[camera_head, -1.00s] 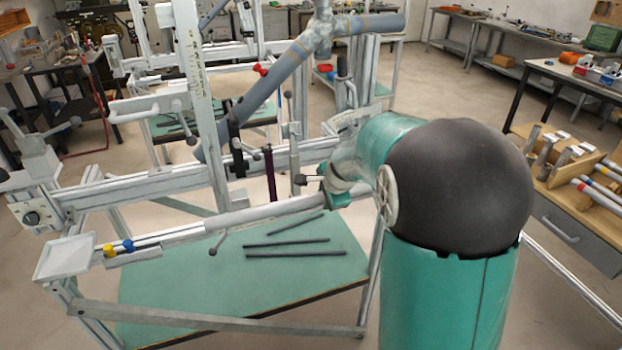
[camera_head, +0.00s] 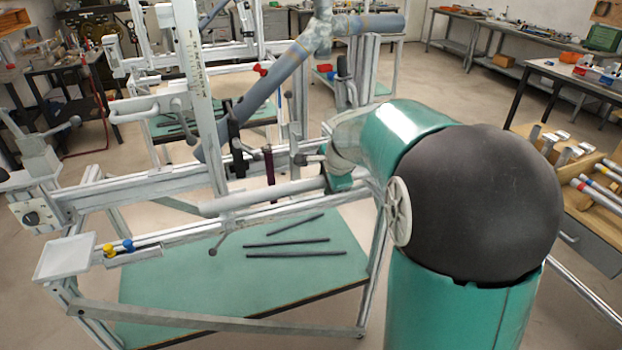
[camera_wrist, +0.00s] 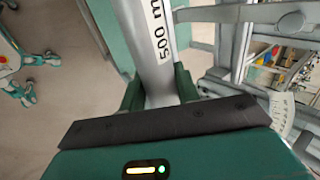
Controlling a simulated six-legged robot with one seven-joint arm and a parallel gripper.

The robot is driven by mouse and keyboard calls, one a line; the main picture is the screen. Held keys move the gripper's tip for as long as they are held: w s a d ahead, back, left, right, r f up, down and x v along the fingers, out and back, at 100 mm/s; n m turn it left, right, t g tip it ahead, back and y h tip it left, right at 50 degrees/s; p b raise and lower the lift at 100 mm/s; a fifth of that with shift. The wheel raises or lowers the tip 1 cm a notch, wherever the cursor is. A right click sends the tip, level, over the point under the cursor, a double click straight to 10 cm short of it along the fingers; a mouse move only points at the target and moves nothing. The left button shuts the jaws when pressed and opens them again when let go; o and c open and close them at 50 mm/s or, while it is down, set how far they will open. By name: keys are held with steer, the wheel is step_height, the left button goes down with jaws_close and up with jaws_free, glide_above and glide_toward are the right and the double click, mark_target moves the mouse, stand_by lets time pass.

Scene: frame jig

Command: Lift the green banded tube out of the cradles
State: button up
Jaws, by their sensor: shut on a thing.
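A pale grey tube (camera_head: 262,196) lies nearly level just above the front rail of the frame jig, apart from the rail as far as I can see. My gripper (camera_head: 337,178) is at its right end. In the wrist view my gripper (camera_wrist: 160,92) has its two green fingers shut on the tube (camera_wrist: 150,40), which runs away between them and bears a "500 m…" label. I see no green band on it; the fingers may hide one. The rail (camera_head: 190,236) with the cradles is below the tube, and the cradles are hard to make out.
A tall upright (camera_head: 200,90) and a blue-grey pipe (camera_head: 275,80) stand close behind the tube. A white tray (camera_head: 64,257) is at the left end. Dark rods (camera_head: 290,243) lie on the green shelf below. Banded tubes (camera_head: 600,185) lie in a wooden rack at right.

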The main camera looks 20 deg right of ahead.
steer(key=shift+r, duration=2.45)
steer(key=shift+r, duration=0.1)
steer(key=s+r, duration=0.6)
steer(key=s, duration=0.2)
steer(key=shift+r, duration=0.35)
